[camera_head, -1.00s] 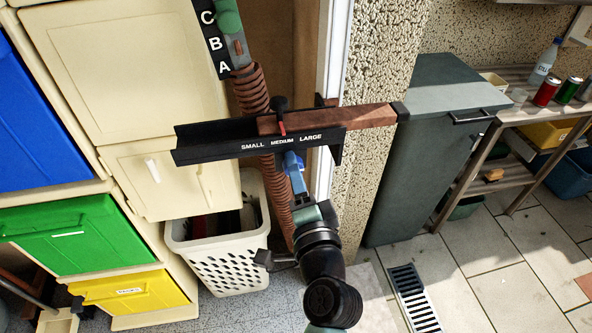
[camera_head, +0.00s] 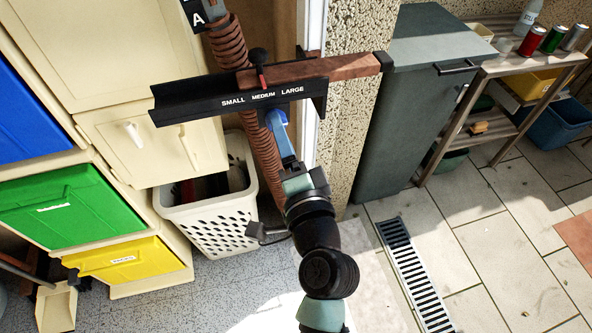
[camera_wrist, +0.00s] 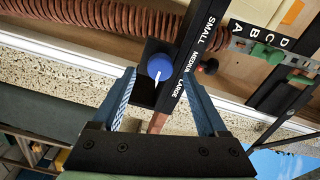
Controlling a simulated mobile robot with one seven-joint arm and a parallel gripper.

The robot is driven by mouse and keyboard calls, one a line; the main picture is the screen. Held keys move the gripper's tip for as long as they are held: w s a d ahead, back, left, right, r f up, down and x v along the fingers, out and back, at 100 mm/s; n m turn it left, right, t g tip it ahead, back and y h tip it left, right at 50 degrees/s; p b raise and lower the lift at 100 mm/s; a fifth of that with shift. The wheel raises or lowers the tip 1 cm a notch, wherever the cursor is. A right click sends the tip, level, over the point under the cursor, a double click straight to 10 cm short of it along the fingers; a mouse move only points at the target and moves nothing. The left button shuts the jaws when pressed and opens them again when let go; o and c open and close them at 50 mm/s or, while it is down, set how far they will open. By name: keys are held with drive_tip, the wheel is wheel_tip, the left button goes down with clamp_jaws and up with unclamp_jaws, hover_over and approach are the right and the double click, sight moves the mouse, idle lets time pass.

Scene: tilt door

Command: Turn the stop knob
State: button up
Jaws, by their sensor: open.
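A black rail (camera_head: 200,97) marked SMALL, MEDIUM and LARGE crosses in front of the door frame. A round blue knob (camera_wrist: 160,67) with a white pointer sits beside the rail in the wrist view; I cannot read a name on it. My gripper (camera_wrist: 158,82) is open and empty, with its two blue fingers on either side of the knob in the picture. I cannot tell whether they touch it. In the head view my gripper (camera_head: 277,124) is just below the rail and mostly hides the knob.
A black knob with a red pointer (camera_head: 260,60) sits above the rail, by a wooden bar (camera_head: 335,68). A spring (camera_head: 228,45) and white basket (camera_head: 205,222) are behind. A grey bin (camera_head: 400,110) and a shelf with cans (camera_head: 531,40) stand right.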

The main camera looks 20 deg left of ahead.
drive_tip(key=b+v, duration=0.2)
drive_tip(key=v, duration=0.8)
